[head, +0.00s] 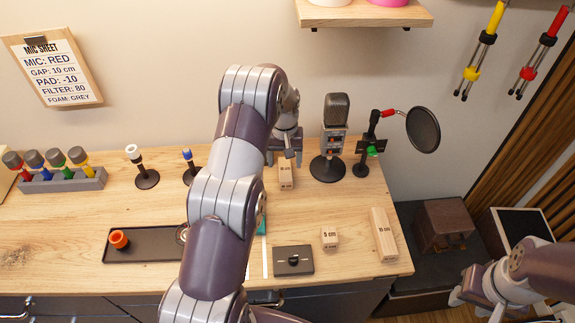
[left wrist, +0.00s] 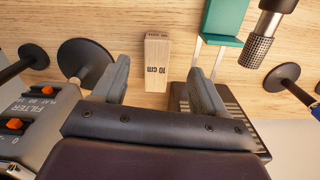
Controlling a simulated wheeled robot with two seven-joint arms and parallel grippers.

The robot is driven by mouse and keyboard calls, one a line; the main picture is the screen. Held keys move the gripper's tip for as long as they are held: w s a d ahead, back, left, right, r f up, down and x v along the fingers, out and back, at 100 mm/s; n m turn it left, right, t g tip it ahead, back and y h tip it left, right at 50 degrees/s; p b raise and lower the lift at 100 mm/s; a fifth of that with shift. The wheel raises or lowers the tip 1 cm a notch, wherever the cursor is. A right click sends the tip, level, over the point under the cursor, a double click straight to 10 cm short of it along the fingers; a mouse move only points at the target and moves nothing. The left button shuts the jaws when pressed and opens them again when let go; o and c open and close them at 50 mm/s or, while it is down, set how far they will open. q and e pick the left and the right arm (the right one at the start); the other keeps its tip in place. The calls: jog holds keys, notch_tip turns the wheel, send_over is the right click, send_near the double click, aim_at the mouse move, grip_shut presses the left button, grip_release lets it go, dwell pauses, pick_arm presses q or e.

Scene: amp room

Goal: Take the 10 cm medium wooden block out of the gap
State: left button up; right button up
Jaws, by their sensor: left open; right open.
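The 10 cm wooden block (head: 287,176) is on the table, left of the round base of the grey microphone (head: 335,112). In the left wrist view the block (left wrist: 157,60), marked "10 cm", shows between the fingers, with space on both sides. My left gripper (head: 285,157) is open at the block's far end; no finger visibly touches it. Its open fingers also show in the left wrist view (left wrist: 159,67). The microphone's body with orange knobs (left wrist: 30,115) is close beside the left finger there. My right gripper (head: 484,293) is open and empty, off the table's right side.
A pop filter (head: 423,130) stands right of the microphone. A 5 cm block (head: 329,237), a longer block (head: 383,234) and a dark switch box (head: 293,260) are nearer the front. A black tray (head: 145,252) and a rack of coloured microphones (head: 62,180) are at left.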

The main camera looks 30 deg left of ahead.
aim_at(285, 170)
pick_arm(q)
jog(key=b, duration=0.1)
jog(key=w+n+b, duration=0.1)
jog(key=w+r+b, duration=0.1)
jog(key=shift+w+a, duration=0.1)
jog(key=shift+a, duration=0.25)
jog(key=f+b, duration=0.3)
jog(key=f, duration=0.1)
jog(key=shift+w, duration=0.2)
jog(key=f+p, duration=0.3)
jog(key=shift+a+f, duration=0.2)
jog(key=shift+a, duration=0.1)
notch_tip(285, 170, down, 2)
jog(key=shift+f+p, duration=0.2)
jog(key=shift+p, duration=0.25)
jog(key=shift+f, duration=0.3)
jog(key=c, duration=1.2)
pick_arm(e)
jog(key=shift+s+d+f, duration=0.1)
jog(key=shift+s+f, duration=0.1)
jog(key=shift+f, duration=0.3)
jog(key=shift+s+d+f, duration=0.1)
jog(key=shift+s+f, duration=0.05)
jog(key=shift+f, duration=0.35)
